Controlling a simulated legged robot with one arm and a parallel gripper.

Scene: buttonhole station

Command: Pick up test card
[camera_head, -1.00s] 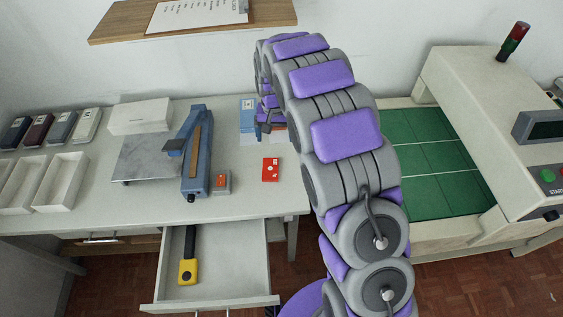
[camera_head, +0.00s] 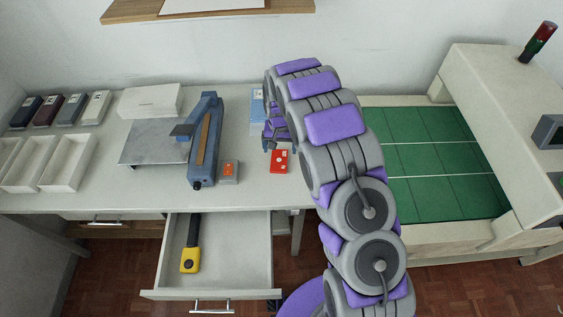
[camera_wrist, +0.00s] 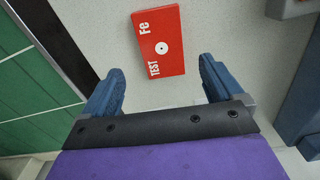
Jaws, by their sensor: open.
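The test card is a red card (camera_wrist: 159,42) marked "TEST" and "Fe" with a white dot. It lies flat on the white table, and in the head view the card (camera_head: 279,162) is near the table's front right edge. My gripper (camera_wrist: 160,85) is open in the wrist view, its two blue fingers apart and short of the card, which lies between and beyond the tips. In the head view my gripper (camera_head: 275,137) is partly hidden by my arm, just behind the card. Nothing is between the fingers.
A blue lever device (camera_head: 205,145) and a small grey box with an orange top (camera_head: 228,172) stand left of the card. Below, an open drawer (camera_head: 255,255) holds a yellow-and-black tool (camera_head: 190,255). A green-bedded machine (camera_head: 440,155) is at right.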

